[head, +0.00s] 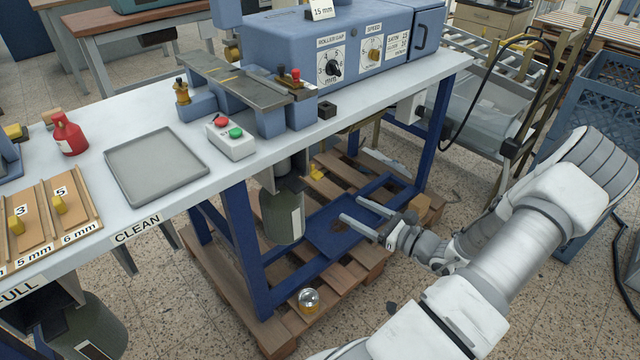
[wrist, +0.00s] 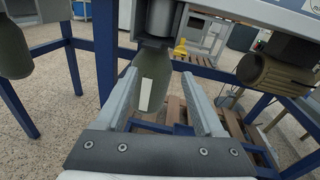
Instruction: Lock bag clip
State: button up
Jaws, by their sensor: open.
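A grey-green bag (head: 282,215) with a white label hangs from a chute under the table. In the wrist view the bag (wrist: 152,85) shows between my fingers, farther off, its top meeting a dark grey fitting (wrist: 158,42). I cannot clearly make out a bag clip or whether it is locked. My gripper (head: 352,208) is open and empty, low under the table's front edge, to the right of the bag and apart from it. Its two fingers also show in the wrist view (wrist: 158,78), with nothing between them.
The white table (head: 180,200) overhangs a blue frame (head: 240,240) and wooden pallet (head: 345,275). A second bag (head: 85,320) hangs at left. A tin (head: 309,301) stands at the pallet's front. In the wrist view an olive ribbed thing (wrist: 268,72) hangs right. Blue crates (head: 608,90) stand right.

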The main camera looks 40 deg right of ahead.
jog(key=s+d+f+m+h, duration=0.1)
jog(key=d+m+h, duration=0.1)
jog(key=d, duration=0.1)
jog(key=b, duration=0.3)
send_near(320, 178)
jog(key=shift+t, duration=0.4)
jog(key=w, duration=0.9)
jog(key=shift+w+a+f, duration=0.15)
jog(key=shift+a+f, duration=0.25)
jog(key=shift+c, duration=0.2)
grip_shut()
